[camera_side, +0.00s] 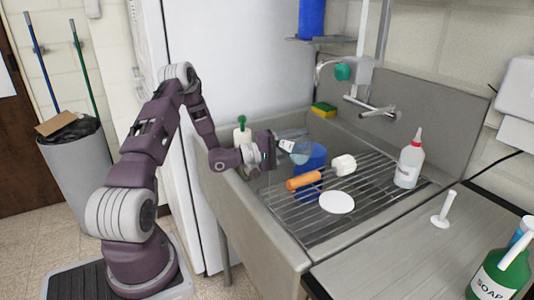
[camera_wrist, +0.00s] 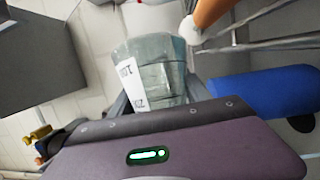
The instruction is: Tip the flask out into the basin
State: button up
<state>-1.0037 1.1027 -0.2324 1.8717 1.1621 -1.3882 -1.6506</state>
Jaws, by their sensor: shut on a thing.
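The flask (camera_side: 300,152) is a clear glass vessel with a white label. My gripper (camera_side: 277,147) is shut on it and holds it raised over the left part of the grey basin (camera_side: 262,222). In the side view the flask looks tilted, with its wider clear part to the right. In the wrist view the flask (camera_wrist: 160,62) extends out beyond my gripper, with its printed label on the left side. I cannot make out any liquid in it. My fingers are mostly hidden in both views.
A wire rack (camera_side: 305,218) carries an orange-handled item (camera_side: 304,181), a white disc (camera_side: 337,202) and a white bottle (camera_side: 409,164). A faucet (camera_side: 372,107) is at the back. A green-topped bottle (camera_side: 242,135) stands behind my gripper.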

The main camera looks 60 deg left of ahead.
jog(key=shift+a+r+n+t, duration=0.1)
jog(key=shift+r+n+t, duration=0.2)
jog(key=shift+r+n, duration=0.2)
dwell(0.4)
